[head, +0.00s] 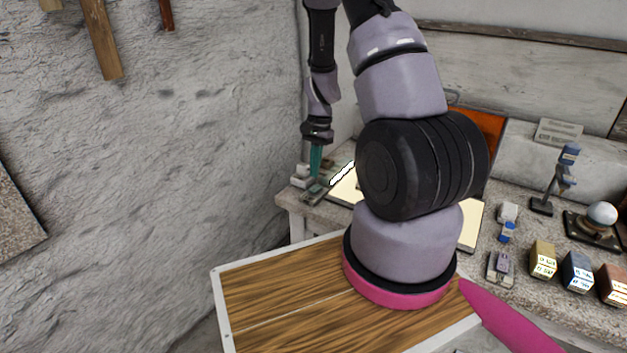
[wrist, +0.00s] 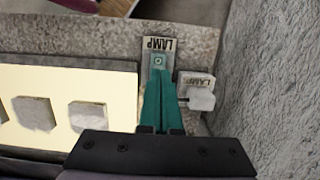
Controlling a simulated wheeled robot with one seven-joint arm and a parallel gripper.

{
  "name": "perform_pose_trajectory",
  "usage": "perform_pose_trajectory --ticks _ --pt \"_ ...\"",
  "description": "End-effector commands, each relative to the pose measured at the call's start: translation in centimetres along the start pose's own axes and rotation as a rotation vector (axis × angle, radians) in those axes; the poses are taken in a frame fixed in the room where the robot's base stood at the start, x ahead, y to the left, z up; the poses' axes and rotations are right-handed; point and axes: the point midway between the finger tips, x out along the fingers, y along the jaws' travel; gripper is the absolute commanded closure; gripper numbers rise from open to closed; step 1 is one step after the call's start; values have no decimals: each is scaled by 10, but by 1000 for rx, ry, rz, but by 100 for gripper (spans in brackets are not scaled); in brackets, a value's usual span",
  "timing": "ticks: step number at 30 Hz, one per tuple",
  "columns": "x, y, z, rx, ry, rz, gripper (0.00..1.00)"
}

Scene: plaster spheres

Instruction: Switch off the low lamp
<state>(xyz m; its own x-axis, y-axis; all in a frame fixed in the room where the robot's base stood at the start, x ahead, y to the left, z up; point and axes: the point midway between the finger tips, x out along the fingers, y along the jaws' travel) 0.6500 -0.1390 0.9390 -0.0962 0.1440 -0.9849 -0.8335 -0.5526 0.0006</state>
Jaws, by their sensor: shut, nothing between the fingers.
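A flat grey plate marked LAMP (wrist: 158,46) lies on the speckled bench top in the wrist view, with a small pale teal square on it; it also shows in the head view (head: 313,196). My gripper (wrist: 160,76) has teal fingers, shut and empty, pointing down over this plate; contact cannot be told. In the head view my gripper (head: 316,174) is at the bench's left end. A second block marked LAMP (wrist: 194,80), with a pale knob, sits just right of the fingers. A bright white bar (head: 342,173) glows beside a cream panel. Which lamp is low is unclear.
A rough wall (wrist: 270,80) stands close on the right. The cream panel (wrist: 80,78) with pale blocks lies left. Farther right are a blue-jointed stand (head: 567,168), a white sphere (head: 601,213) and labelled boxes (head: 577,271). My arm hides the bench's middle.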

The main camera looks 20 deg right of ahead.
Motion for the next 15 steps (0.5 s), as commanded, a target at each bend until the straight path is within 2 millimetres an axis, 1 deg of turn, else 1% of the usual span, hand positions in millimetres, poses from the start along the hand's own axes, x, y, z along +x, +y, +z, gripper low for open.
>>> perform_pose_trajectory --ticks 1,3,6,10,15 --pt "10 1 0 2 -3 3 100" --pt "20 0 0 2 -3 2 100" --pt "31 0 0 1 -1 1 100" --pt "38 0 0 0 0 0 100" --pt "39 0 0 -1 0 -1 100"
